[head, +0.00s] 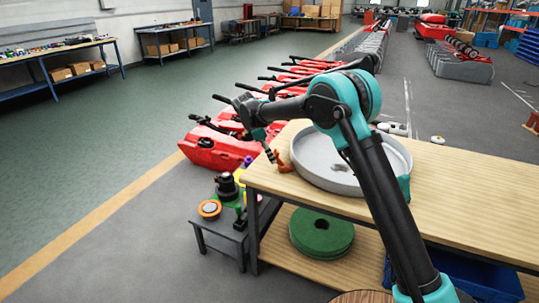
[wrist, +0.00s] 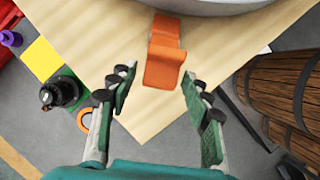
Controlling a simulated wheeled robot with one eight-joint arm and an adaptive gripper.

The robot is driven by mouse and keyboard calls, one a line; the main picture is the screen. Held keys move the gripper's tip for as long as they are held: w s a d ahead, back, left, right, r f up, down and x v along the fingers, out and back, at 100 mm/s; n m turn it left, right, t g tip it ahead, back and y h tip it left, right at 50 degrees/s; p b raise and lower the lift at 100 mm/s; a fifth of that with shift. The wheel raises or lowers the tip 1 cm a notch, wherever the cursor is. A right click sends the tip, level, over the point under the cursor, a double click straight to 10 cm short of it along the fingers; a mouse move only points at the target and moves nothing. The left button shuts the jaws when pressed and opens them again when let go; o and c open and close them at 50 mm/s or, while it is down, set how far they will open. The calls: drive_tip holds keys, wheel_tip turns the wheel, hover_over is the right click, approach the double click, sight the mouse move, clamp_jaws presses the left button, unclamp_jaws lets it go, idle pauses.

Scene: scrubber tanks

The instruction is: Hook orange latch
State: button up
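The orange latch (wrist: 163,62) is a bent orange piece at the edge of the round grey tank (head: 318,165), on the wooden table top. In the wrist view it lies ahead of my gripper (wrist: 156,82), roughly centred between the fingertips. The fingers are spread wide with nothing between them, so my gripper is open. In the head view the latch (head: 283,163) shows at the tank's left side, with my gripper (head: 272,156) close by it. Whether the fingers touch the latch cannot be told.
The wooden table (head: 455,195) has a green disc stack (head: 320,232) on its lower shelf. A small dark side table (head: 225,232) with a black and green device stands at left. Red machines (head: 215,148) line up behind. Wooden barrels (wrist: 288,88) show at right in the wrist view.

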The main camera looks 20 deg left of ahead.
clamp_jaws()
